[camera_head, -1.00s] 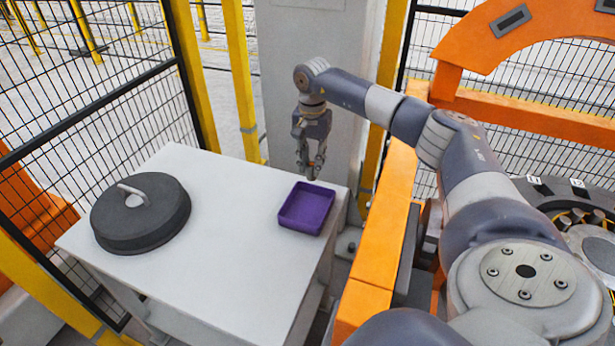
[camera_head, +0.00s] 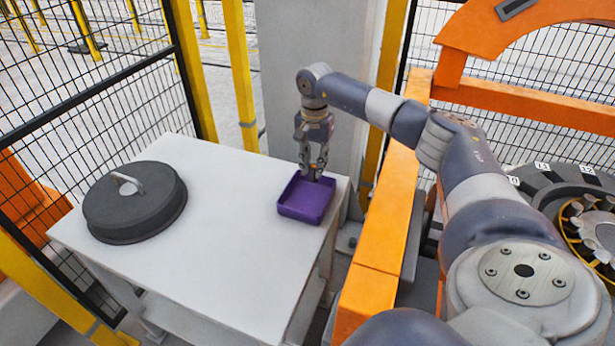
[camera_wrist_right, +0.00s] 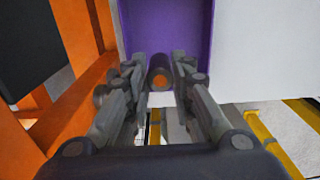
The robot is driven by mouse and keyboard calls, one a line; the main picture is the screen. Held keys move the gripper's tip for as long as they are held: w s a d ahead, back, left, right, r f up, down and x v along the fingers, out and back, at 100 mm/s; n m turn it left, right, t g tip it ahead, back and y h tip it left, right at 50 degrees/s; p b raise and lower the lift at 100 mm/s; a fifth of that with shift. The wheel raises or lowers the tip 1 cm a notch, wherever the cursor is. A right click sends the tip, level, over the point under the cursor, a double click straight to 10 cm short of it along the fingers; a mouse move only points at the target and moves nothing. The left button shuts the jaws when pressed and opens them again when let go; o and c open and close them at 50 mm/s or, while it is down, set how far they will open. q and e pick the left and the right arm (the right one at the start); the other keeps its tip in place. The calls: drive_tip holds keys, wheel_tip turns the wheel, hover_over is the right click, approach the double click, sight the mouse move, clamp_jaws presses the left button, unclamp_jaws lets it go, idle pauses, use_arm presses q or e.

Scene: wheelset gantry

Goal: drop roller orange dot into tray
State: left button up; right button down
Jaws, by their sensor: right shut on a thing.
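The purple tray (camera_head: 300,210) sits on the white table near its right edge. My right gripper (camera_head: 312,176) points down at the tray's far side, with its fingertips low near the rim. In the right wrist view my right gripper (camera_wrist_right: 160,85) is shut on a dark roller with an orange dot (camera_wrist_right: 160,80). The purple tray (camera_wrist_right: 165,20) lies beyond the roller there. I cannot tell whether the roller touches the tray. The left gripper is not in view.
A dark round lid with a handle (camera_head: 135,205) lies on the left of the white table (camera_head: 220,270). An orange frame (camera_head: 385,230) stands right of the table. A round bearing with several rollers (camera_head: 590,225) is at the far right. Mesh fencing (camera_head: 90,90) stands behind.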

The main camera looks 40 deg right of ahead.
drive_tip(key=c, duration=1.3)
unclamp_jaws()
drive_tip(key=shift+r, duration=0.1)
wheel_tip(320, 180, up, 12)
